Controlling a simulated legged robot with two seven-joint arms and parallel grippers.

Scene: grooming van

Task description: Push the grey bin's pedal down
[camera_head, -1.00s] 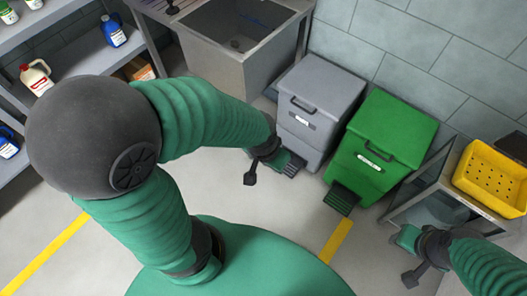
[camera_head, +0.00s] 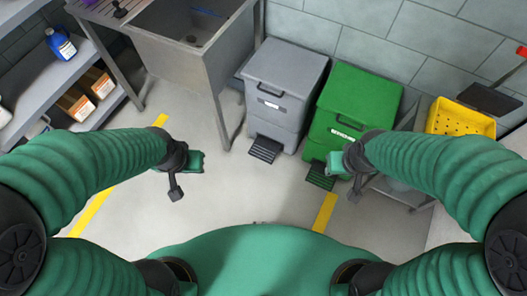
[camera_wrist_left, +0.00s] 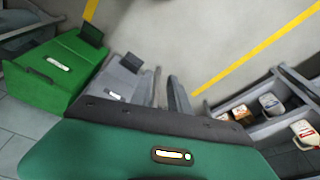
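The grey bin (camera_head: 284,75) stands against the tiled wall, lid shut, with a black handle and white label. Its dark ribbed pedal (camera_head: 266,149) sticks out at the foot of its front, fully in view and untouched. Whether it is pressed down I cannot tell. My left gripper (camera_head: 194,163) is left of the pedal, clear of it.
The green bin (camera_head: 350,99) stands right of the grey one, its own pedal (camera_head: 320,176) beside my right gripper. A steel sink (camera_head: 190,45) stands left, its leg near the grey bin. A yellow basket (camera_head: 459,117) is at right. Floor in front of the bins is open.

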